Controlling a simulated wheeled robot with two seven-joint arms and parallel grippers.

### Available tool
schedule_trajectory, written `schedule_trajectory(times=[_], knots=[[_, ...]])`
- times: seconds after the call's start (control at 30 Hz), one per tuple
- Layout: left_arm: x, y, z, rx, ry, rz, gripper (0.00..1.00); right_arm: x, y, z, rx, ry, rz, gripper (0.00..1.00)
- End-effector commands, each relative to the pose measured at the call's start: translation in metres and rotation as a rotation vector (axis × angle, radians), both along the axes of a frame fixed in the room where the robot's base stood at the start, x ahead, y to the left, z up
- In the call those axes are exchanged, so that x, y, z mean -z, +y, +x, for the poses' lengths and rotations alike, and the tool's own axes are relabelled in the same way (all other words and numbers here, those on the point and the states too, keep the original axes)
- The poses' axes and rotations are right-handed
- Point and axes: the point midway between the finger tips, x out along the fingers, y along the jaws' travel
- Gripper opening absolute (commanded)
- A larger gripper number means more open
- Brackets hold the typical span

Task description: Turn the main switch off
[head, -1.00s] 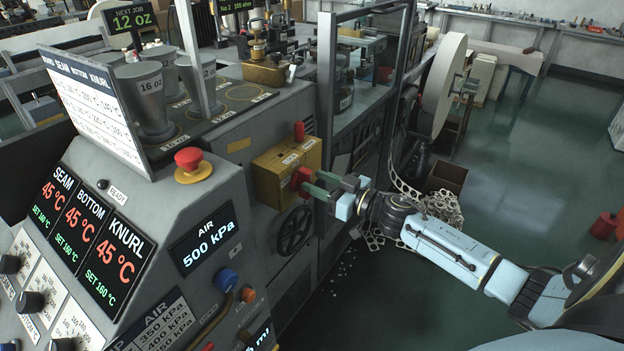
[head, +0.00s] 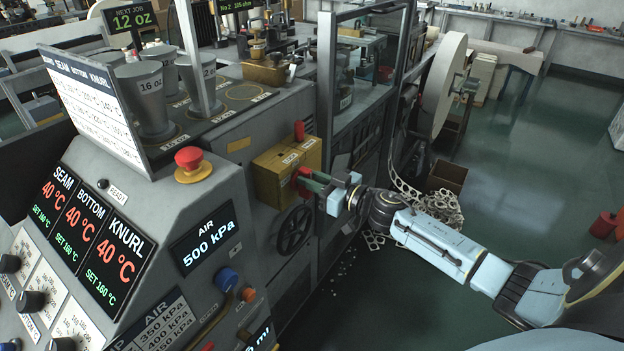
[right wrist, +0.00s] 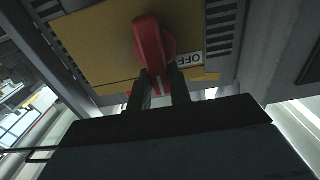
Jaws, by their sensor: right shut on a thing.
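The main switch is a yellow box (head: 276,180) on the machine's side with a red handle (head: 303,178) on its front. In the right wrist view the red handle (right wrist: 149,42) stands out from the yellow plate (right wrist: 95,45), with an "OFF" label (right wrist: 188,59) to its right. My right gripper (head: 312,184) reaches in from the right and is shut on the red handle. In the right wrist view its dark fingers (right wrist: 161,82) lie on both sides of the handle's lower end. My left gripper is not in view.
A red lever (head: 299,130) rises behind the yellow box. A black handwheel (head: 294,230) sits below it, and a red mushroom button (head: 189,158) is on the panel to the left. The displays (head: 82,228) read 40 °C. Open floor lies to the right.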

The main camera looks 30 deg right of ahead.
Motion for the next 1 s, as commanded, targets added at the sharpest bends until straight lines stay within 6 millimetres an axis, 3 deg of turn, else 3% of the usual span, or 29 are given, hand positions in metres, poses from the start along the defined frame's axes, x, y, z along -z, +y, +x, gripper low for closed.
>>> schedule_trajectory(times=[0.37, 1.0], knots=[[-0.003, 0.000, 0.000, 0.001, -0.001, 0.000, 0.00, 0.000, 0.003, -0.001, 0.000, -0.042, -0.103, 0.00], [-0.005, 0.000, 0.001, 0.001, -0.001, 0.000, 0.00, 0.007, 0.015, -0.006, 0.000, -0.262, -0.635, 0.00]])
